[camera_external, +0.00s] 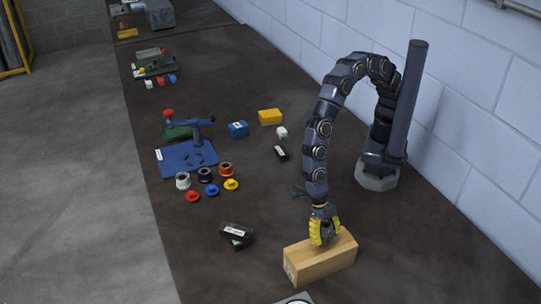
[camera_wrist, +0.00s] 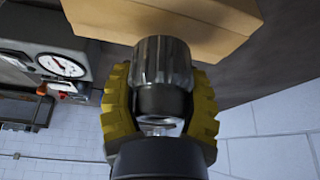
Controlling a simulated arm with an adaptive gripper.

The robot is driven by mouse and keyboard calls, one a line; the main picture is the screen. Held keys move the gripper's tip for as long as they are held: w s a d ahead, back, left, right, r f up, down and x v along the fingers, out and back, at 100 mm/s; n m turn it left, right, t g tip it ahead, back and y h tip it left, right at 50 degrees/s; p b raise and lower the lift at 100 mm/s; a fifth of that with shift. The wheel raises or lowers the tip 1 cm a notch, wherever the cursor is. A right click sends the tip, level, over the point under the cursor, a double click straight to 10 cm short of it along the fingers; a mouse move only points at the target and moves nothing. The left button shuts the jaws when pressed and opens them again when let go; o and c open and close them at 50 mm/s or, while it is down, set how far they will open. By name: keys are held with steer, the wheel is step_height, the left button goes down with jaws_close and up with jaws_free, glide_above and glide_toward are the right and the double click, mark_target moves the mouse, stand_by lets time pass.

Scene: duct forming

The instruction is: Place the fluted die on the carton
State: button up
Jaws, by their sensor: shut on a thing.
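The carton (camera_external: 322,266) is a tan box lying on the dark bench, below my gripper (camera_external: 324,238). In the wrist view, my gripper's yellow fingers (camera_wrist: 160,95) are shut on the fluted die (camera_wrist: 163,68), a dark shiny ribbed cylinder. The die's far end points toward the carton (camera_wrist: 190,22) and overlaps it in the picture. I cannot tell whether die and carton touch. In the external view, the fingers hide the die just over the carton's top face.
Black boxes (camera_external: 236,234) lie left of the carton. Several coloured knobs (camera_external: 212,190) stand by a blue-based fixture (camera_external: 188,157). A yellow block (camera_external: 270,116) and blue block (camera_external: 238,129) lie farther back. A gauge (camera_wrist: 62,65) shows in the wrist view. Bench left of the carton is partly clear.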

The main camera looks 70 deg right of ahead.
mark_target(326, 252)
steer(key=shift+a+f, duration=0.1)
steer(key=shift+f, duration=1.45)
steer(key=shift+f, duration=0.15)
steer(key=o, duration=1.1)
steer(key=v, duration=1.2)
steer(key=shift+w, duration=0.15)
